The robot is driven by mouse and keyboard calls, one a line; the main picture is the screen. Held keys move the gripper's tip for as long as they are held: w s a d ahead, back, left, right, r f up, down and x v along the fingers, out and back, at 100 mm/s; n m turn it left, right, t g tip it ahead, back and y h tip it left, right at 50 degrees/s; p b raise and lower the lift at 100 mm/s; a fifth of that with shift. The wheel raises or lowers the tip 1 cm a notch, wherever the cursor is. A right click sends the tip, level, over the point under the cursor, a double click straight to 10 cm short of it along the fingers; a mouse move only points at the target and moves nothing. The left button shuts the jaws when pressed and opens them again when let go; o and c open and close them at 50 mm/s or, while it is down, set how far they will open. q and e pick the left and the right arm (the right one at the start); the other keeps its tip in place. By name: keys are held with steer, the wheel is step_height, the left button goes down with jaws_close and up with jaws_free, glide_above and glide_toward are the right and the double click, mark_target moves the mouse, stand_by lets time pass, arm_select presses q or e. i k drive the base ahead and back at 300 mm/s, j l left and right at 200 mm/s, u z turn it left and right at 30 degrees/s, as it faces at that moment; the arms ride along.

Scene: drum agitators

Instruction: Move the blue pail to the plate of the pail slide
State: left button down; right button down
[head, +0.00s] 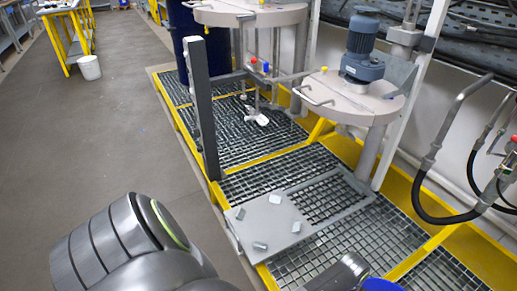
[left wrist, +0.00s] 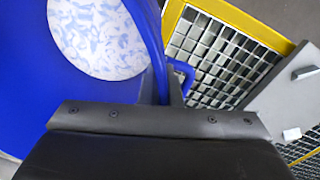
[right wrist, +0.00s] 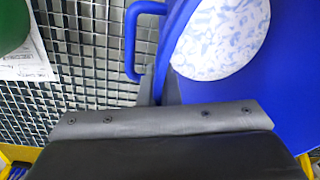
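The blue pail (head: 380,285) just shows at the bottom edge of the head view. It fills much of the left wrist view (left wrist: 25,75) and the right wrist view (right wrist: 285,85), with white-and-blue contents inside. My left gripper (left wrist: 165,92) is shut on the pail's rim, close to a blue handle. My right gripper (right wrist: 159,90) is shut on the rim beside another handle. The slide's plate (head: 262,212) is a grey sheet with several small grey blocks, lying on the grating. It also shows at the right of the left wrist view (left wrist: 275,105).
A lidded stand with a blue motor (head: 362,50) rises behind the plate. A dark upright post (head: 201,110) stands at its back left. Yellow-edged grating (head: 250,185) surrounds it. Black hoses (head: 425,200) hang at right. A green container (right wrist: 12,25) is near the pail.

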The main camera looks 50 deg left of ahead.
mark_target(268, 221)
steer(key=k+j, duration=0.15)
steer(key=j, duration=0.25)
steer(key=k+j, duration=0.15)
steer(key=j, duration=0.2)
steer(key=k+j, duration=0.15)
steer(key=j, duration=0.25)
steer(key=k+j, duration=0.15)
steer(key=j, duration=0.25)
steer(key=k+j, duration=0.15)
steer(key=j, duration=0.25)
steer(key=k+j+u, duration=0.1)
steer(key=j, duration=0.25)
